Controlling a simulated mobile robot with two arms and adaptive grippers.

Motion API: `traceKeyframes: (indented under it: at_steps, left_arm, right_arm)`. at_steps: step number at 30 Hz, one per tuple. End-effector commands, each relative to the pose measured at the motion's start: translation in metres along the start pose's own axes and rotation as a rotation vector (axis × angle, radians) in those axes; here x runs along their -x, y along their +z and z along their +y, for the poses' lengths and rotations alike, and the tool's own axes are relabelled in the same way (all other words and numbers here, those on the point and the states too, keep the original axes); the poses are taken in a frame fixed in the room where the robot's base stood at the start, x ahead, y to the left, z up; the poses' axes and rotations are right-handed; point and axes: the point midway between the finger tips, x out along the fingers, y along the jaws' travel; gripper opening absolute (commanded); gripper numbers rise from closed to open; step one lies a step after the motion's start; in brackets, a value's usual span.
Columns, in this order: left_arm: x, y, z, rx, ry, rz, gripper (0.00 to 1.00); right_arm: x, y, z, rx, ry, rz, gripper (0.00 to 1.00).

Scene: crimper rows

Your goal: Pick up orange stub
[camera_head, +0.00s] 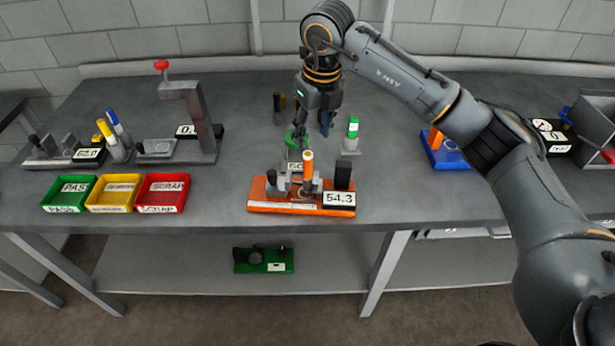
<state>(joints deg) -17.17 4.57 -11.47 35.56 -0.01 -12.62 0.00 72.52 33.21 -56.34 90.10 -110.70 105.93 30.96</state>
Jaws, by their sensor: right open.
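An orange stub (308,162), an upright cylinder with a pale band near its top, stands at the orange fixture (262,197) in the middle of the table. My right gripper (312,130) points down just above and behind this stub. It is open, with the stub not between its fingers. Another orange piece (436,138) shows at the blue fixture (448,159) on the right, partly hidden by my right arm. My left gripper is out of view.
A display reading 54.3 (339,198) sits on the orange fixture. A green-topped piece (352,134) stands behind it. Green (68,208), yellow (113,208) and red (161,208) bins stand at the left front. A tall grey press (195,115) stands behind them.

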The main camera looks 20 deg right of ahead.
Motion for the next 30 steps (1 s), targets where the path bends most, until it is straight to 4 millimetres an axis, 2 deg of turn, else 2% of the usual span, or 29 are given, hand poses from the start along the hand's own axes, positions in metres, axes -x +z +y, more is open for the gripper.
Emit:
traceKeyframes:
  at_steps: [3, 6, 11, 14, 17, 21, 30]
  left_arm:
    - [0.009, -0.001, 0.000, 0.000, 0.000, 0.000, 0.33]
    - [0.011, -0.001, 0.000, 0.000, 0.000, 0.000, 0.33]
    - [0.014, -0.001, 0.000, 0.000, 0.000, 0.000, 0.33]
    - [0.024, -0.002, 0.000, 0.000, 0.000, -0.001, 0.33]
    - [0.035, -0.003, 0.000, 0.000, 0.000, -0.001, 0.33]
    - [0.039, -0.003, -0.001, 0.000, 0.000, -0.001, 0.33]
    - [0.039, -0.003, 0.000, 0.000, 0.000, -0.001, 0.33]
  right_arm:
    - [-0.022, -0.001, 0.001, 0.002, 0.002, 0.004, 0.47]
    - [-0.035, 0.000, 0.001, 0.002, 0.002, 0.002, 0.47]
    - [-0.045, 0.001, 0.001, 0.002, 0.002, -0.001, 0.47]
    - [-0.054, 0.001, 0.002, 0.002, 0.004, 0.003, 0.47]
    - [-0.069, 0.003, 0.003, 0.002, 0.004, 0.005, 0.47]
    - [-0.089, 0.004, 0.002, 0.003, 0.004, 0.001, 0.47]
    - [-0.097, 0.004, 0.002, 0.003, 0.003, -0.002, 0.47]
